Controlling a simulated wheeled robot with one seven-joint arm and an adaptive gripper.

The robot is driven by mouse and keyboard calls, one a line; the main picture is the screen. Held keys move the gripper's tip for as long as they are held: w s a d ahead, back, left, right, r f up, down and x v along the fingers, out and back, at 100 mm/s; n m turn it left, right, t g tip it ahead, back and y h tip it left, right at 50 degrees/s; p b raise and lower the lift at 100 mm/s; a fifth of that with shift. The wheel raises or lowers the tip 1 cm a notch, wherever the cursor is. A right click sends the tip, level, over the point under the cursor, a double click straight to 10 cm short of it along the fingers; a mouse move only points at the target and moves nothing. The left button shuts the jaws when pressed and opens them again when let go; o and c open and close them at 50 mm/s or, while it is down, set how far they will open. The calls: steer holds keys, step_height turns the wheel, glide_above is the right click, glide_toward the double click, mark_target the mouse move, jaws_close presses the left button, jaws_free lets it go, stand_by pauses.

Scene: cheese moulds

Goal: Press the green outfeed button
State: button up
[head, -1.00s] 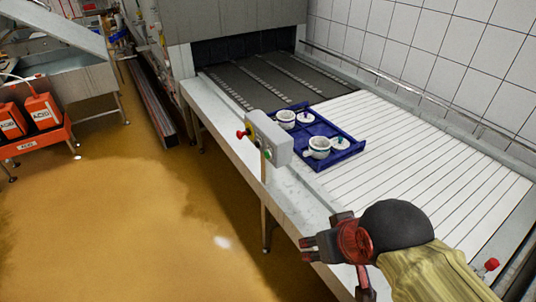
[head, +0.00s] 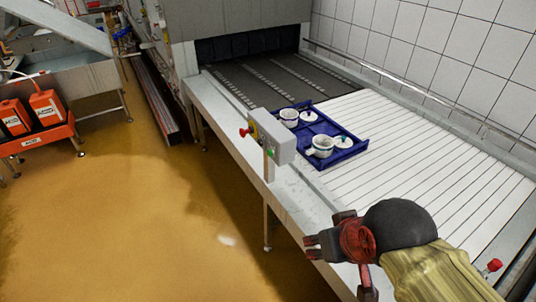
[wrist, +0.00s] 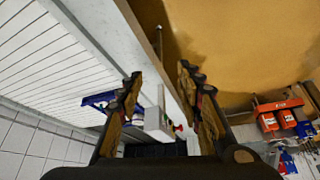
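A grey control box (head: 284,151) stands on a post at the near edge of the conveyor. A red button on a yellow plate (head: 245,132) sticks out on its left side. A small green spot, seemingly the green button (head: 270,151), shows on its near face, too small to see clearly. The box also shows in the wrist view (wrist: 158,124), beyond the fingers. My gripper (head: 318,246) is at the front edge of the conveyor, below and right of the box, apart from it. In the wrist view its fingers (wrist: 160,82) are spread and empty.
A blue tray (head: 352,151) with several white moulds lies on the white slatted conveyor (head: 430,150), just behind the box. Another red button (head: 493,265) sits at the lower right. Orange canisters (head: 47,105) stand at the left. The ochre floor is clear in front.

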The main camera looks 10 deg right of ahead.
jaws_close()
stand_by(1.5)
